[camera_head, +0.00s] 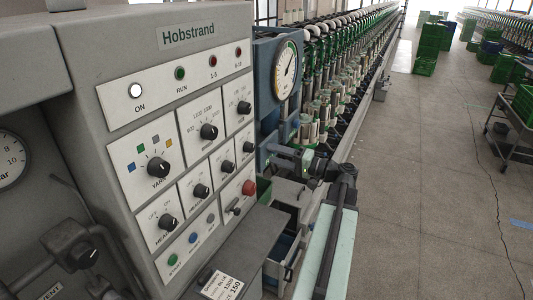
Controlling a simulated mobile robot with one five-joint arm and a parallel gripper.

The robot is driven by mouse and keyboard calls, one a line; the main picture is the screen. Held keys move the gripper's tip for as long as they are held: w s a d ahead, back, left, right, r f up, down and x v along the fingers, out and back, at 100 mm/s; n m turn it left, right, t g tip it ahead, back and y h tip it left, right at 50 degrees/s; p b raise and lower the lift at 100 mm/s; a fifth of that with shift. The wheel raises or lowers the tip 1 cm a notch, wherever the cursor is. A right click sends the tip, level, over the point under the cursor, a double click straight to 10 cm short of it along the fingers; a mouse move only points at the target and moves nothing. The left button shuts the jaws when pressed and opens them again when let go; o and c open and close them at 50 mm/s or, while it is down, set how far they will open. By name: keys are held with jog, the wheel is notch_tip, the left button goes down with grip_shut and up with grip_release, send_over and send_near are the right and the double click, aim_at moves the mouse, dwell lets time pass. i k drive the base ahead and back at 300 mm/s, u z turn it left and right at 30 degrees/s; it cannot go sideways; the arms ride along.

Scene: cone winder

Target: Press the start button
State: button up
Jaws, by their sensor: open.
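The start button (173,261) is a small green round button at the lower left of the grey control panel. It is the leftmost in a row with a blue button (193,239) and a grey button (211,218). The label under it appears to read START. My gripper (272,155) is open, to the right of the panel and higher in the picture than the button row. It is well apart from the start button. Its jaws are small here and partly merge with the machine behind. Nothing shows between them.
A red button (249,187) and a small lever (234,207) sit at the panel's lower right. Selector knobs fill the middle. The ON lamp (136,91) glows white. A grey ledge with a label card (222,285) projects below. An open drawer (280,268) stands near my arm.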

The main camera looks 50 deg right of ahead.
aim_at(172, 260)
jog(key=k, duration=1)
